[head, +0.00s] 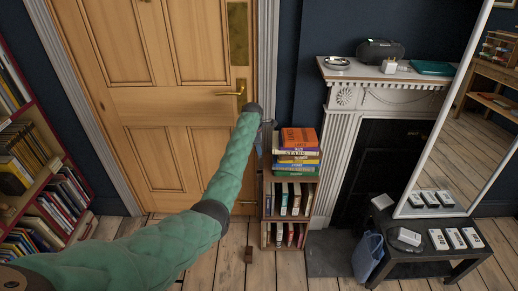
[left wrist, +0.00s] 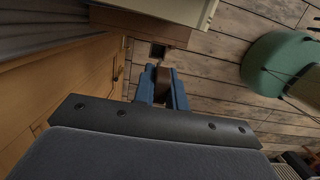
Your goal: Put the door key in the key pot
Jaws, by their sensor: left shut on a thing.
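My left gripper (left wrist: 163,88) has its blue fingers shut on a brown thing (left wrist: 162,80), which I take to be the door key or its tag; no metal part shows. In the head view the gripper (head: 268,130) is small and mostly hidden behind my green arm, between the door and the small bookcase. A small brown open box (head: 248,255), which looks like the key pot, stands on the floor left of the bookcase. Its dark opening also shows in the left wrist view (left wrist: 158,52), beyond the fingertips. My right gripper is not in view.
A wooden door (head: 165,100) with a brass handle (head: 240,92) is behind my arm. A small bookcase (head: 267,210) with stacked books (head: 298,150) stands right of the gripper. A fireplace and black table (head: 410,262) are at right. Floor around the box is clear.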

